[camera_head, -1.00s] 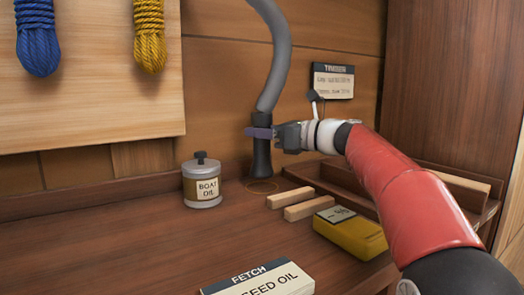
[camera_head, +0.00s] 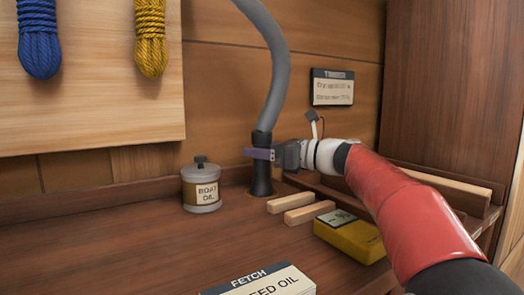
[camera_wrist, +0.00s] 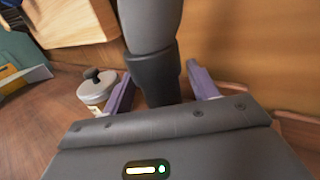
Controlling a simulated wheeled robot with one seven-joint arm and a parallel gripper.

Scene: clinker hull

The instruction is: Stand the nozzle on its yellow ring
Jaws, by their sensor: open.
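The nozzle (camera_head: 262,181) is the black end of a grey hose (camera_head: 279,80) that comes down from above. It stands upright with its foot on the bench, over the spot of the thin yellow ring. The ring is now almost wholly covered, so I cannot tell how well centred the foot is. My gripper (camera_head: 258,154) is level with the nozzle's upper part, reaching in from the right. In the wrist view its purple fingers (camera_wrist: 161,88) are apart, one on each side of the nozzle (camera_wrist: 155,78).
A boat oil tin (camera_head: 201,187) stands left of the nozzle. A Fetch card (camera_head: 262,285) is at the front. The bench's left side is clear.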

